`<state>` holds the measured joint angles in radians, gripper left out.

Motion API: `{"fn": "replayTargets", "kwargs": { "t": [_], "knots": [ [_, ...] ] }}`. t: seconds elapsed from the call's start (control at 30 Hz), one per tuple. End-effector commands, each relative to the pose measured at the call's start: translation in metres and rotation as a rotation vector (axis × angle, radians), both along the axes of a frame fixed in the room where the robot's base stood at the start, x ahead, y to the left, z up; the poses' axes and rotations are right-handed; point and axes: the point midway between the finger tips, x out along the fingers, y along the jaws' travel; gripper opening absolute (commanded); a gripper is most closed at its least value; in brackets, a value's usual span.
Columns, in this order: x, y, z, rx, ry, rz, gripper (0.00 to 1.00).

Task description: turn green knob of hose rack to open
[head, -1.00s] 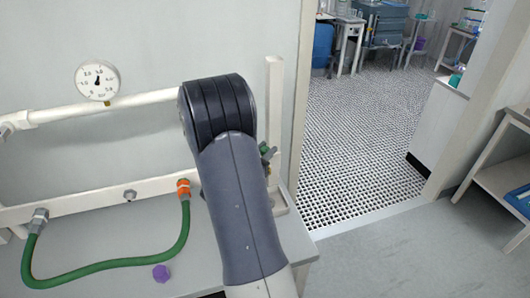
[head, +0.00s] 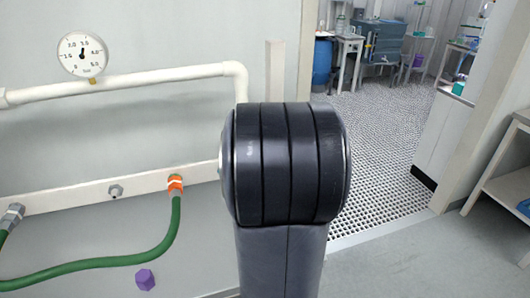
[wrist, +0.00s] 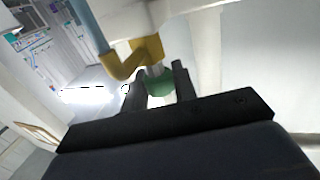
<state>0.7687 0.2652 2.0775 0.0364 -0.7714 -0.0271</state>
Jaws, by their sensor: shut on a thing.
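In the wrist view, the green knob (wrist: 160,88) sits between the two dark fingers of my gripper (wrist: 160,84), which is shut on it. A yellow bent part (wrist: 143,56) is just above the knob, against the pale rack body. In the head view, the white hose rack (head: 70,199) runs along the wall, with a green hose (head: 120,264) joined to it by an orange fitting (head: 175,185). My arm's thick dark joint hides the knob and my gripper in that view.
A round pressure gauge (head: 82,54) stands on the white upper pipe (head: 150,78). A purple polyhedral piece (head: 145,279) lies on the grey bench. A doorway at right shows a grated floor (head: 385,120) and a blue barrel (head: 322,64). A shelf unit (head: 510,165) stands at far right.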

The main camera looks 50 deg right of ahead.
Motion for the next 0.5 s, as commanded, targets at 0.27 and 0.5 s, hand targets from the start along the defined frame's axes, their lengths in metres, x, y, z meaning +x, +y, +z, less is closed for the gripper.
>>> {"fn": "replayTargets", "kwargs": {
  "t": [0.27, 0.5],
  "knots": [
    [-0.0017, -0.0018, -0.0017, 0.000, 0.001, 0.146, 0.04],
    [-0.0014, -0.0020, 0.0002, 0.003, 0.000, 0.277, 0.04]
  ]
}}
